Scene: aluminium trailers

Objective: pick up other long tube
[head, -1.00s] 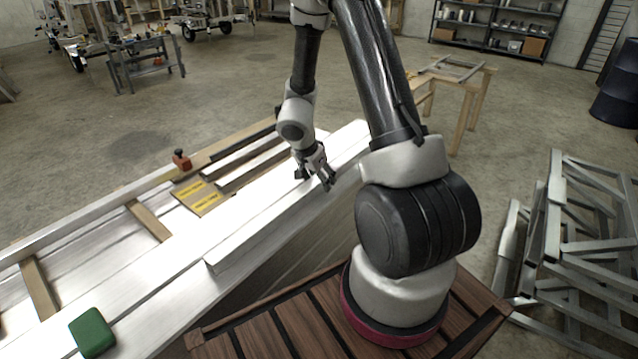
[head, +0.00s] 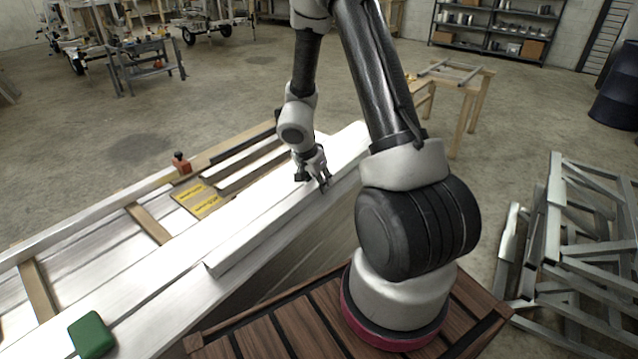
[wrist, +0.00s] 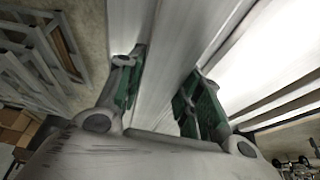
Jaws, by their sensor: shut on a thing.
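A long, straight aluminium tube (head: 258,232) lies along the near edge of the pale metal work surface, slanting from lower left to upper right. My gripper (head: 318,181) is on its far half and is shut on it. In the wrist view the tube (wrist: 165,85) runs between the two green-padded fingers of my gripper (wrist: 160,97), one finger along each side. The tube appears still level with the surface; I cannot see a gap under it. Part of the tube is hidden behind my gripper and arm.
A green block (head: 92,334) sits at the lower left of the surface. A red-topped tool (head: 181,162) and a board with yellow labels (head: 203,199) lie beyond the tube. Metal frames (head: 590,240) stand at the right, a wooden stand (head: 458,95) behind.

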